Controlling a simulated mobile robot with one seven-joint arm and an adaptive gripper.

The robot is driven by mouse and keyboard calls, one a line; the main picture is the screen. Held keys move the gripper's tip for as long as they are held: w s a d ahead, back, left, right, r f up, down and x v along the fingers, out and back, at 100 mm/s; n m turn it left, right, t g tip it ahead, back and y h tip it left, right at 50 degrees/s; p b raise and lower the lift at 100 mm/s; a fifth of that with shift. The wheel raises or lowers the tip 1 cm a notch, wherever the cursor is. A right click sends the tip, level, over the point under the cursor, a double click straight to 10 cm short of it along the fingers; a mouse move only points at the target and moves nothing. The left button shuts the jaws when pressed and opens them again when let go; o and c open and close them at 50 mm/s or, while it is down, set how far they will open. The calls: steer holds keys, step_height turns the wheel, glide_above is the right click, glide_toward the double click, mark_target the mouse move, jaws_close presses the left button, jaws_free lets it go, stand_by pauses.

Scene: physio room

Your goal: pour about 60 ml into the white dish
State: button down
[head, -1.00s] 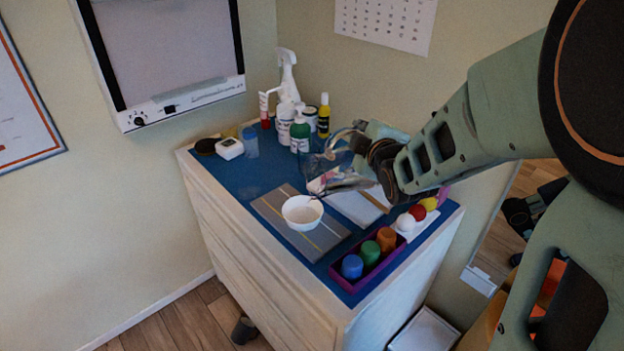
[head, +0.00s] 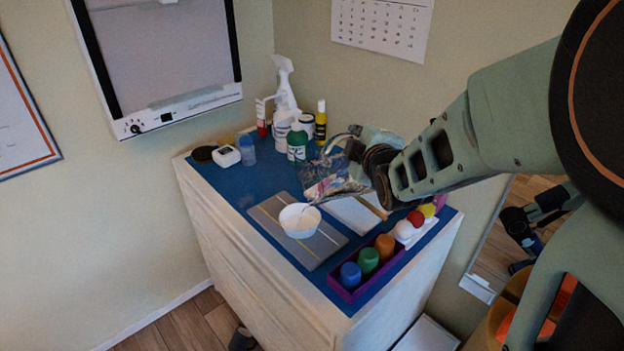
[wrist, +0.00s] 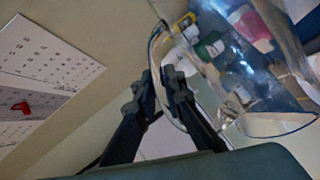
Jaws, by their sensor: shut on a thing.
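The white dish (head: 299,226) stands on a grey striped board (head: 268,216) on the blue-topped cabinet. My gripper (head: 357,150) is shut on a clear jug (head: 332,182), which also shows large in the wrist view (wrist: 255,70). The dark fingers (wrist: 168,92) close at the jug's handle. The jug is tilted, with its lip low towards the dish and just above its right rim. A thin pale line shows between lip and dish; I cannot tell for sure that it is liquid. The levels in jug and dish cannot be read.
A purple tray (head: 345,291) with blue, green and orange pots stands in front, right of the dish. White, red and yellow round things (head: 404,231) lie beside it. Spray and pump bottles (head: 297,144) stand behind. A white timer-like box (head: 226,156) is at back left.

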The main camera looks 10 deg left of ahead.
steer(key=shift+a+r, duration=0.1)
steer(key=shift+r, duration=0.25)
stand_by(0.5)
steer(key=p, duration=0.1)
steer(key=d+f+p, duration=0.1)
steer(key=p, duration=0.1)
steer(key=shift+w+m+g+y, duration=0.3)
steer(key=shift+m+g+y, duration=0.1)
steer(key=d+p, duration=0.1)
steer(key=p, duration=0.1)
steer(key=w+p, duration=0.1)
steer(key=p, duration=0.2)
steer(key=shift+d+r+m+g+y, duration=0.2)
steer(key=shift+d+m+g+y, duration=0.1)
steer(key=shift+d+m, duration=0.1)
steer(key=shift+f+p, duration=0.2)
steer(key=shift+p, duration=0.15)
steer(key=shift+w+d+r+p, duration=0.15)
steer(key=shift+d+r+p, duration=0.15)
steer(key=shift+p, duration=0.5)
steer(key=shift+w+d+f+m+y+p, duration=0.1)
steer(key=shift+w+d+m+y+p, duration=0.15)
steer(key=shift+m+p, duration=0.3)
steer(key=shift+s+a, duration=0.1)
steer(key=shift+g+p, duration=0.3)
steer(key=shift+p, duration=0.05)
